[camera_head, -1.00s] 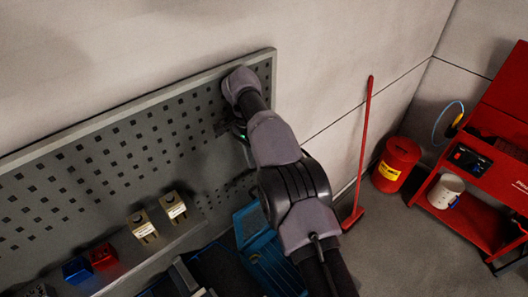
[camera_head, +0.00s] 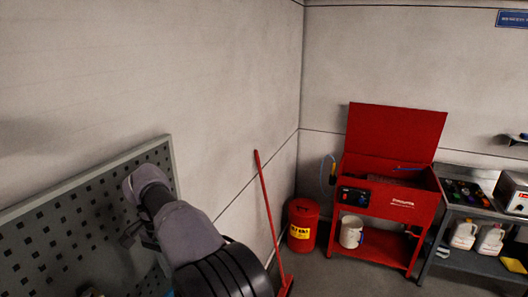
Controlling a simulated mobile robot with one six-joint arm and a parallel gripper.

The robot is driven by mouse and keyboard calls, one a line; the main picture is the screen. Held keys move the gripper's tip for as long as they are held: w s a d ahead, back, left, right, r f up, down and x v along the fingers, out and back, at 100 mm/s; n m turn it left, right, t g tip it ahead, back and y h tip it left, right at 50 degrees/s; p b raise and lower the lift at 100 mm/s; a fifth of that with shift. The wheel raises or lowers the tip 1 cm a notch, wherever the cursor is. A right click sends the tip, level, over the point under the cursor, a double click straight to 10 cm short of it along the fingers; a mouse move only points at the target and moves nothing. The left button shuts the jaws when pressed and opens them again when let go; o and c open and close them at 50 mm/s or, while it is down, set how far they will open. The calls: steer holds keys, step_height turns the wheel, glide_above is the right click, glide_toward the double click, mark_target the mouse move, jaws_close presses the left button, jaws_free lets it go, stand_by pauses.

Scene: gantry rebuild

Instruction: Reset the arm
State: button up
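My arm (camera_head: 190,235) reaches in from the bottom of the head view, at the lower left. Its grey wrist is bent in front of the grey pegboard (camera_head: 60,228). My gripper (camera_head: 131,235) is a small dark shape left of the wrist, close to the board. The wrist and arm hide most of it, so I cannot tell its opening, whether it holds anything or whether it touches the board.
A red broom (camera_head: 266,205) leans on the wall right of my arm. A red can (camera_head: 303,225) and a red parts washer (camera_head: 385,190) holding a white bucket (camera_head: 351,231) stand farther back. A bench (camera_head: 465,262) with jugs is at right. Grey floor lies between.

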steer(key=w+d+b, duration=0.3)
steer(key=d+b, duration=0.2)
steer(key=d, duration=0.1)
steer(key=s+d+f+t+y+b, duration=0.1)
steer(key=s+d+f+y+b, duration=0.15)
steer(key=s+d+b, duration=0.45)
steer(key=s+d+f+t+y+b, duration=0.15)
steer(key=s+d+f+b, duration=0.25)
steer(key=d+b, duration=0.65)
steer(key=s+d+f+t+b, duration=0.2)
steer(key=s+d+f+b, duration=0.2)
steer(key=s+f, duration=0.4)
steer(key=s+d+f+t+b, duration=0.1)
steer(key=s+d+f+b, duration=0.4)
steer(key=f, duration=0.5)
steer(key=s+b, duration=0.2)
steer(key=s, duration=0.1)
steer(key=shift+t+h, duration=0.35)
steer(key=shift+h, duration=0.05)
steer(key=shift+b, duration=0.3)
